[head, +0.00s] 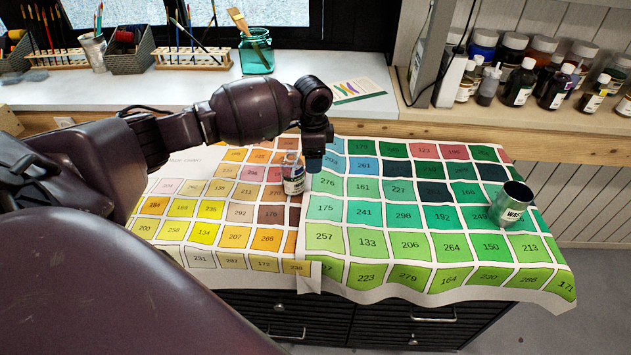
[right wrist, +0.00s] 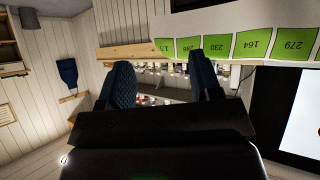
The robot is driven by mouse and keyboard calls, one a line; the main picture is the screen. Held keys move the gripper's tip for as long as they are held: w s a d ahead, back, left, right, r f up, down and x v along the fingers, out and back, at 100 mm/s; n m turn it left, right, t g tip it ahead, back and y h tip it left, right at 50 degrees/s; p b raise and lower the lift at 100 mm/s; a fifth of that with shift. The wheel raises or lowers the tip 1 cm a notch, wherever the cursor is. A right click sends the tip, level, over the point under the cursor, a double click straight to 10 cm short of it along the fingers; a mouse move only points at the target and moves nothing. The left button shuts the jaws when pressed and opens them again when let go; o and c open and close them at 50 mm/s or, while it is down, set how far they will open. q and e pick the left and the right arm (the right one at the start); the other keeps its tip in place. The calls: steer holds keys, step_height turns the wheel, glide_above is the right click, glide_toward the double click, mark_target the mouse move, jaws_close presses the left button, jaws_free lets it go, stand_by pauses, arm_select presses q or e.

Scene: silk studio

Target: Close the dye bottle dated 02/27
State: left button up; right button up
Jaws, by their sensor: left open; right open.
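A small bottle (head: 293,181) with a pale label stands on the colour chart, near the seam between its orange and green parts. The label is too small to read a date, and I cannot tell whether the bottle is capped. My left gripper (head: 315,160) is open and points down just right of the bottle. Whether it touches the bottle I cannot tell. My right gripper (right wrist: 165,80) is open and empty in the right wrist view, with the chart's green edge beyond it. It is not in the head view.
The colour chart (head: 380,242) covers the table. A dark green metallic cup (head: 511,204) marked W35 stands tilted at its right. Several dye bottles (head: 520,82) crowd the right-hand shelf.

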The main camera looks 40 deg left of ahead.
arm_select(q)
steer(key=shift+s+d, duration=0.1)
arm_select(e)
steer(key=shift+s+d+f, duration=0.1)
steer(key=shift+s+d, duration=0.15)
steer(key=shift+s, duration=0.05)
arm_select(q)
steer(key=shift+f, duration=0.1)
steer(key=b, duration=0.1)
glide_above(315, 186)
steer(key=s, duration=0.1)
step_height(315, 186, down, 5)
steer(key=shift+f, duration=0.25)
steer(key=f, duration=0.2)
steer(key=w+f+b, duration=0.1)
steer(key=f, duration=0.1)
steer(key=shift+d+f, duration=0.1)
steer(key=shift+f, duration=0.25)
steer(key=shift+f+b, duration=0.25)
steer(key=shift+b, duration=0.05)
arm_select(e)
steer(key=shift+w+a+f, duration=0.1)
steer(key=shift+w+f, duration=0.05)
steer(key=shift+f, duration=0.35)
steer(key=shift+w+a+f, duration=0.1)
steer(key=shift+f, duration=0.35)
steer(key=shift+w+r, duration=0.1)
steer(key=shift+w, duration=0.05)
